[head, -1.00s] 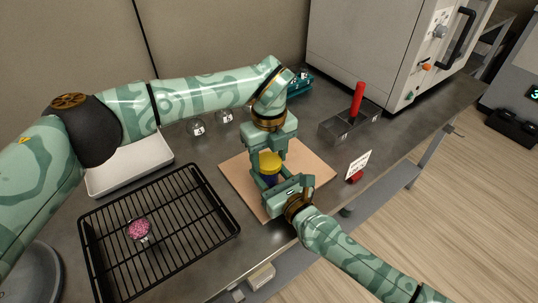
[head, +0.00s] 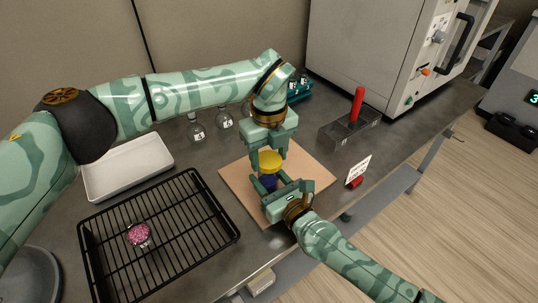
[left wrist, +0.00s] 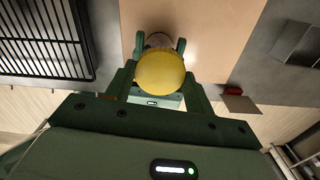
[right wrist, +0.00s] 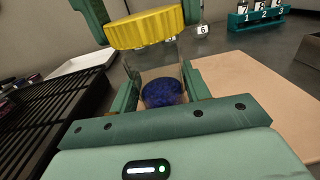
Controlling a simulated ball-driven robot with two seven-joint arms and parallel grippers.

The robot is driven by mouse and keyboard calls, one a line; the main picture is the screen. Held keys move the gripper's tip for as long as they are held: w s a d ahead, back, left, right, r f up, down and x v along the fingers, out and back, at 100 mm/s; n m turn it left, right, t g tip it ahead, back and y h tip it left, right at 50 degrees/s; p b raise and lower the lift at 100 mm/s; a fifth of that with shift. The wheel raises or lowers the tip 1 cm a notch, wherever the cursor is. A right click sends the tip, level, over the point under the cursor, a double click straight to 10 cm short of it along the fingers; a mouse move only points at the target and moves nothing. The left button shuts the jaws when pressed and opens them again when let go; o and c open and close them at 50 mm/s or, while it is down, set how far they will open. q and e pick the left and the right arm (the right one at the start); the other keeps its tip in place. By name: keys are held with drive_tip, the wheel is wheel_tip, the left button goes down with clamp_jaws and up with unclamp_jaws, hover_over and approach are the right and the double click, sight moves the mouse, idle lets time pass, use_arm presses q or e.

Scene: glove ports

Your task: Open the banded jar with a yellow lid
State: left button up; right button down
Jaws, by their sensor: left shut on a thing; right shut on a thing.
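The jar (head: 267,182) stands upright at the beige board, with clear walls and dark blue contents that also show in the right wrist view (right wrist: 162,92). Its yellow lid (head: 270,160) sits at its top; it fills the middle of the left wrist view (left wrist: 160,73) and the top of the right wrist view (right wrist: 147,28). My left gripper (head: 269,156) points down and is shut on the lid. My right gripper (head: 280,187) comes from the front and is shut around the jar body. The fingers hide much of the body, so I cannot make out its bands clearly.
The beige board (head: 312,176) lies under the jar. A black wire rack (head: 185,240) with a pink-filled vessel (head: 139,234) is at left, before a white tray (head: 128,168). Flasks (head: 196,130) stand behind. A red-handled tool (head: 357,104) and a small sign (head: 358,169) are at right.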

sight(269, 159)
use_arm(q)
drive_tip(key=shift+r, duration=2)
use_arm(e)
drive_tip(key=c, duration=0.6)
unclamp_jaws()
